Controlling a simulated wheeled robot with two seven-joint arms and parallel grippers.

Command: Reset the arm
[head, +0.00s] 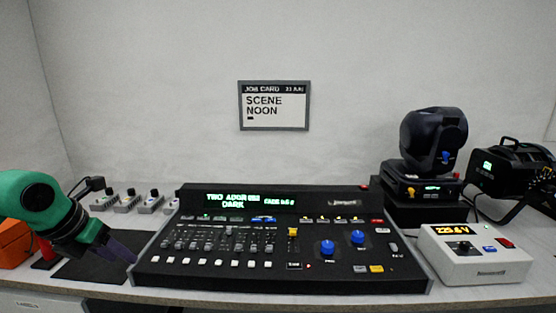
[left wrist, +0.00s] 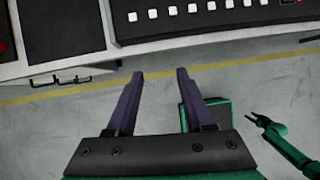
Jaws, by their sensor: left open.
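My left gripper (head: 126,252) comes in from the left in the head view, at the left front corner of the lighting console (head: 330,203). In the left wrist view its two purple fingers (left wrist: 158,92) are apart with nothing between them, over the floor in front of the bench. The console's front edge with white buttons (left wrist: 200,14) lies beyond the fingertips. My right gripper (left wrist: 256,119) is small at the right of the left wrist view, its fingers apart, and it is outside the head view.
A dark mat (head: 85,268) lies under my left arm, left of the console. Small grey boxes with knobs (head: 150,203) stand behind it. A white meter box (head: 475,255), a moving-head light (head: 433,140) and a black unit (head: 510,165) stand right. A job card (head: 274,106) reads "SCENE NOON".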

